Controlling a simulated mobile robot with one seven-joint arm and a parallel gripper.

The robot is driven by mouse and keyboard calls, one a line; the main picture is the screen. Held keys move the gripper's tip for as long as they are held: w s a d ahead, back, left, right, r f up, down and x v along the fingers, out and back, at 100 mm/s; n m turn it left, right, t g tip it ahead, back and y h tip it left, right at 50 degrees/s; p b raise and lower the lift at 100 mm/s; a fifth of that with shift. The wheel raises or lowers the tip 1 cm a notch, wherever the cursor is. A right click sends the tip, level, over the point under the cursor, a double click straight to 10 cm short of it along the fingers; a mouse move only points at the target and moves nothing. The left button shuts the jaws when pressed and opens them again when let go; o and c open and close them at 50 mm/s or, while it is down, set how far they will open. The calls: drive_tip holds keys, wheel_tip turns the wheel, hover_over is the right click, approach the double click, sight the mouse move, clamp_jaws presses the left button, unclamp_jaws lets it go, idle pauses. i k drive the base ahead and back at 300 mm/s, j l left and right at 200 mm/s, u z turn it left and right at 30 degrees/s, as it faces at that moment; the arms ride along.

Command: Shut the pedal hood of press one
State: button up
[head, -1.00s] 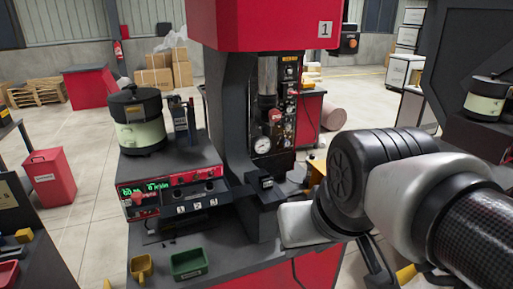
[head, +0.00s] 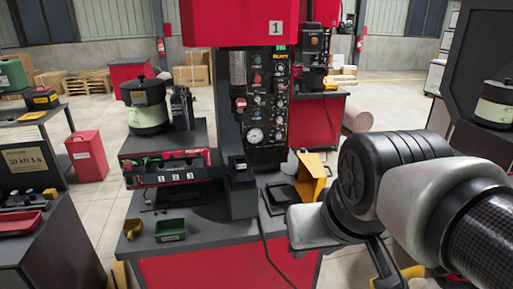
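Press one, marked "1" (head: 232,32), stands ahead with a red head and dark column. I cannot make out its pedal hood for certain. A yellow open-sided piece (head: 313,177) stands at the right end of its bench. Another yellow piece (head: 118,275) shows low at the bench's left foot, cut by the lower edge of the picture. A dark cable runs down the red bench front (head: 225,268). My arm comes in from the right, in front of the bench's right side; my gripper is not in view.
On the press bench are a lidded bowl feeder (head: 148,112), a yellow scoop (head: 132,229) and a green bin (head: 170,230). A dark side table with a red tray (head: 20,222) stands left. A red bin (head: 88,160) stands on open floor behind.

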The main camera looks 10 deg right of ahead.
sight(315, 179)
drive_tip(key=k+l+u, duration=0.1)
drive_tip(key=l, duration=0.25)
drive_tip(key=k+l+u, duration=0.1)
drive_tip(key=l, duration=0.25)
drive_tip(key=k+l, duration=0.2)
drive_tip(key=l+u, duration=0.15)
drive_tip(key=l, duration=0.45)
drive_tip(key=k+l+u, duration=0.2)
drive_tip(key=l, duration=0.4)
drive_tip(key=i+l, duration=0.1)
drive_tip(key=l, duration=0.45)
drive_tip(key=l+u, duration=0.1)
drive_tip(key=l, duration=0.4)
drive_tip(key=i+j+u, duration=0.1)
drive_tip(key=j, duration=0.25)
drive_tip(key=i+j+u, duration=0.1)
drive_tip(key=j, duration=0.25)
drive_tip(key=i+u, duration=0.2)
drive_tip(key=i, duration=0.1)
